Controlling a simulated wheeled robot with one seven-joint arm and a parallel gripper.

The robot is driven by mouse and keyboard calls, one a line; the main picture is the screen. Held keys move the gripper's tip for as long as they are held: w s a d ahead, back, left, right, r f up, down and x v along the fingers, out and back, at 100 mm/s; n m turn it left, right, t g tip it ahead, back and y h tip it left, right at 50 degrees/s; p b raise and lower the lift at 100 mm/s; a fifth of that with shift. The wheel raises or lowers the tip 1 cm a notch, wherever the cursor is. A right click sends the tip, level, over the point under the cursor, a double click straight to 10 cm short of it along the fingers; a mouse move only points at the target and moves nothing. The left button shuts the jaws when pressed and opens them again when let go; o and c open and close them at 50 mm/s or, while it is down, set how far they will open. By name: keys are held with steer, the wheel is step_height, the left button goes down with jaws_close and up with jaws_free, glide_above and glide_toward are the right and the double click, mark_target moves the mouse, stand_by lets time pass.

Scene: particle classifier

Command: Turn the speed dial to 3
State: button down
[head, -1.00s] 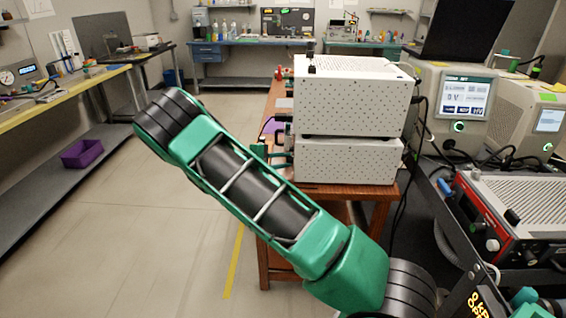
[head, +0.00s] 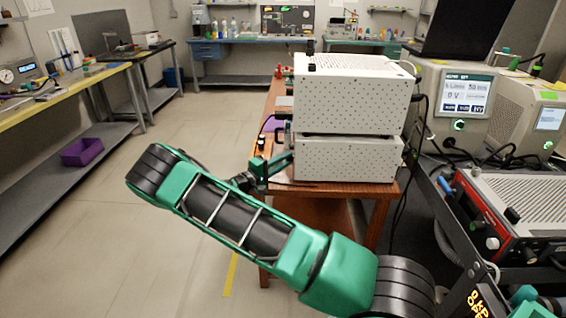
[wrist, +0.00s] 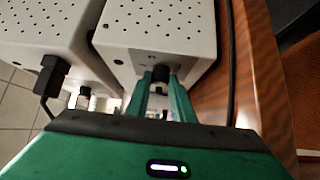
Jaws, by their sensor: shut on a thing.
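My gripper (wrist: 160,92) is shut on a small black knob (wrist: 161,73) on the front of a white perforated box (wrist: 160,32), with one green finger on each side of it. I cannot read any scale or number by the knob, so its setting is unclear. In the head view my gripper (head: 280,163) reaches the left side of two stacked white boxes, next to the lower box (head: 350,160); the knob is hidden there.
A second white box (wrist: 50,30) with a black plug and cable stands to the left in the wrist view. The boxes sit on a wooden table (head: 300,188). A device with a lit screen (head: 466,95) and a red-framed unit (head: 520,205) stand at right.

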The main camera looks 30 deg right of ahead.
steer(key=shift+s+a+f, duration=0.1)
steer(key=shift+s+f, duration=0.05)
steer(key=shift+f, duration=0.2)
steer(key=c, duration=1.7)
jaws_free()
steer(key=shift+o, duration=0.8)
steer(key=shift+r, duration=0.15)
steer(key=v, duration=1)
steer(key=shift+a, duration=0.4)
